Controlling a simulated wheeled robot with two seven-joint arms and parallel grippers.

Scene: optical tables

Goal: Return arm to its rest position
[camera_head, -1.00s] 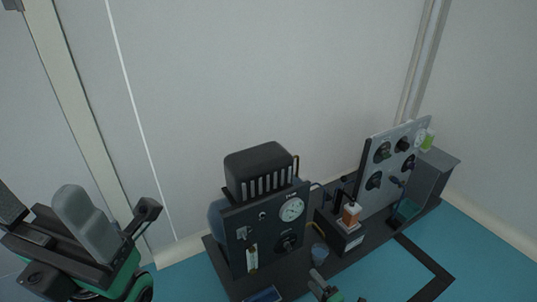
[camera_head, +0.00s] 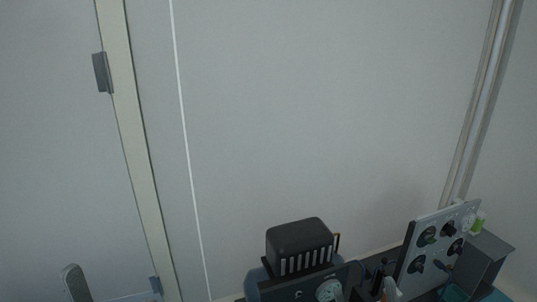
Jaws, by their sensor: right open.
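Only a small pale grey tip of my right gripper (camera_head: 390,289) shows at the bottom edge, in front of the dark equipment and just left of the knob panel. It is open, and I see nothing held in it. The rest of the right arm is below the picture. At the bottom left a grey rounded piece of my left arm (camera_head: 75,284) shows, with a small blue-grey part to its right. The picture does not show whether the left jaws are open or shut.
A black finned box (camera_head: 300,243) stands on a dark unit with a round gauge (camera_head: 329,290). A grey panel with several black knobs (camera_head: 437,243) stands to the right, beside a grey box (camera_head: 487,257). Behind them is a plain pale wall (camera_head: 320,110).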

